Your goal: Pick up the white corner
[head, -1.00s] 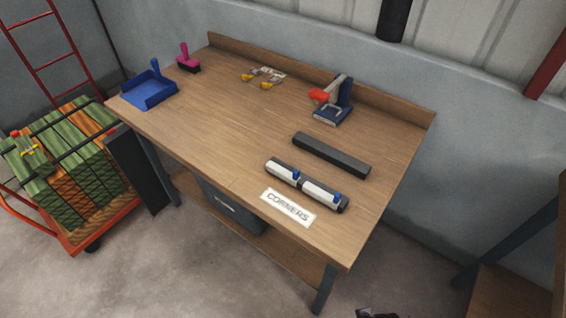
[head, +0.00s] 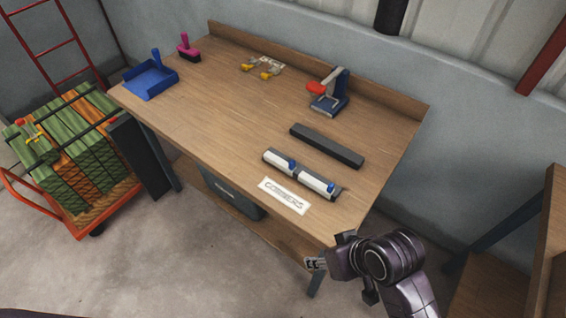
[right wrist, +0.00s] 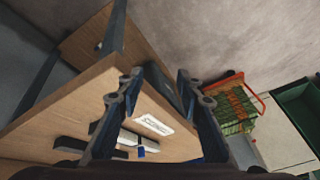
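Two white corner pieces lie end to end in a dark holder near the bench's front right edge. The left white corner (head: 277,159) and the right white corner (head: 314,182) each have a blue knob. One white corner (right wrist: 127,139) also shows in the right wrist view, partly hidden behind a finger. My right gripper (head: 316,264) is beside the bench's front right corner, apart from the pieces. In the right wrist view my right gripper (right wrist: 158,80) has its fingers spread with nothing between them. My left gripper is not in view.
A CORNERS label (head: 284,195) lies in front of the pieces, and a dark bar (head: 326,145) lies behind them. A blue and red tool (head: 328,92), a blue tray (head: 150,80) and yellow-handled items (head: 263,68) stand farther back. The wooden bench (head: 215,110) is clear mid-left.

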